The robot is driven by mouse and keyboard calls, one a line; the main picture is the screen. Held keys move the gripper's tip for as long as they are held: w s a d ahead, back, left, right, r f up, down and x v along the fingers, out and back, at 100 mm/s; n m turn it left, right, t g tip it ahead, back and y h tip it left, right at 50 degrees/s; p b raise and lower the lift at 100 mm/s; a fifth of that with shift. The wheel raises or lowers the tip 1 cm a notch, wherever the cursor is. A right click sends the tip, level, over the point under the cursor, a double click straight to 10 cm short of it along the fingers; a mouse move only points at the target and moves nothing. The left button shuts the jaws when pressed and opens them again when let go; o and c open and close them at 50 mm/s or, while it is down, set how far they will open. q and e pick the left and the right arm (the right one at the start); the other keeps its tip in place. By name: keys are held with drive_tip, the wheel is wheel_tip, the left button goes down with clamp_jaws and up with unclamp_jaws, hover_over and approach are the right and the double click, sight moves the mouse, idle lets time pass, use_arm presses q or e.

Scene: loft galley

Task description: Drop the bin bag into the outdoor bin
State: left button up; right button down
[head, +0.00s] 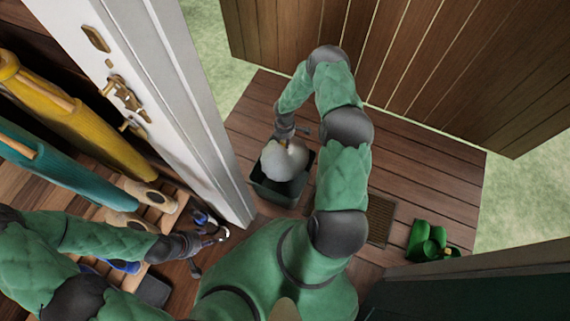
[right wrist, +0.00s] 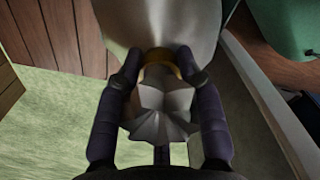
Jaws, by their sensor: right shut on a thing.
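The bin bag (head: 284,161) is pale grey-white with a gathered neck and a yellow tie. It is at the mouth of the dark green outdoor bin (head: 276,190), which stands on the wooden deck. The bag hides most of the bin's opening, and I cannot tell how deep it sits. My right gripper (head: 288,133) is above the bin, shut on the bag's neck. In the right wrist view the two fingers close around the tied neck, with the bag (right wrist: 157,30) beyond. My left gripper (head: 209,250) is low by the door edge, away from the bag; its fingers look apart.
A white door (head: 175,90) with a brass handle stands open left of the bin. Yellow and teal coats (head: 75,110) hang at the left. Green boots (head: 428,240) and a brown doormat (head: 380,219) are on the deck at the right. A wooden fence (head: 400,60) closes the back.

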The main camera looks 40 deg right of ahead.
drive_tip(key=c, duration=0.8)
unclamp_jaws()
drive_tip(key=shift+o, duration=0.4)
wheel_tip(320, 180, up, 12)
drive_tip(key=shift+r, duration=0.1)
